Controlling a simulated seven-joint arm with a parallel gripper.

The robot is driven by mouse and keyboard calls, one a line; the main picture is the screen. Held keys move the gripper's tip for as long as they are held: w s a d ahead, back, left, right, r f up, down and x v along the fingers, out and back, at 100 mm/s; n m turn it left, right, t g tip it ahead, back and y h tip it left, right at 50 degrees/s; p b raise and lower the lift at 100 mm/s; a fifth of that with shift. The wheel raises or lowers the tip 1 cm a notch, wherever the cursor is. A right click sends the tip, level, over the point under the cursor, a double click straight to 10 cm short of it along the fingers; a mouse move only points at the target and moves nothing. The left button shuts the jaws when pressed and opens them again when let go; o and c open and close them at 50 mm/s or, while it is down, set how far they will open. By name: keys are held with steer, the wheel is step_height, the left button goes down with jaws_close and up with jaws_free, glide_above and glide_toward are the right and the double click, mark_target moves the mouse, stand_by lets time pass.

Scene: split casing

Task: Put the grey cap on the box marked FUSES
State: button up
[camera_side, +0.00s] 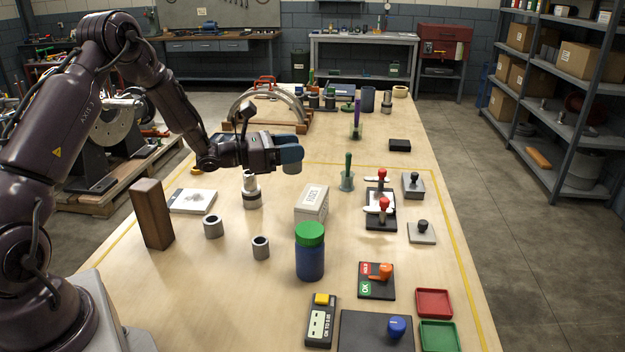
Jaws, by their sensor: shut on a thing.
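A pale box (312,201) with dark lettering on its label stands near the middle of the table; the lettering is too small to read surely. My gripper (289,154) is up and to the left of this box, apart from it. A blue-grey rounded piece shows at its end. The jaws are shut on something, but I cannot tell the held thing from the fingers. I cannot surely pick out the grey cap. Below the wrist stands a pale and dark cylindrical part (252,199).
A blue jar with a green lid (310,252) stands in front of the box. Two grey collars (213,228) (261,248) and a wooden block (152,214) are to the left. Red-knobbed fixtures (381,211) and a grey black-knobbed block (412,186) are to the right.

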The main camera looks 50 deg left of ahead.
steer(key=w+f, duration=0.2)
steer(key=w+a+f, duration=0.1)
steer(key=w+f, duration=0.1)
steer(key=w, duration=0.1)
steer(key=w+a+f, duration=0.1)
steer(key=w+f, duration=0.1)
steer(key=f, duration=0.1)
steer(key=shift+w, duration=0.15)
steer(key=shift+w+a+f, duration=0.1)
steer(key=shift+w+f, duration=0.05)
steer(key=shift+f, duration=1.45)
steer(key=o, duration=1.1)
steer(key=shift+f, duration=0.15)
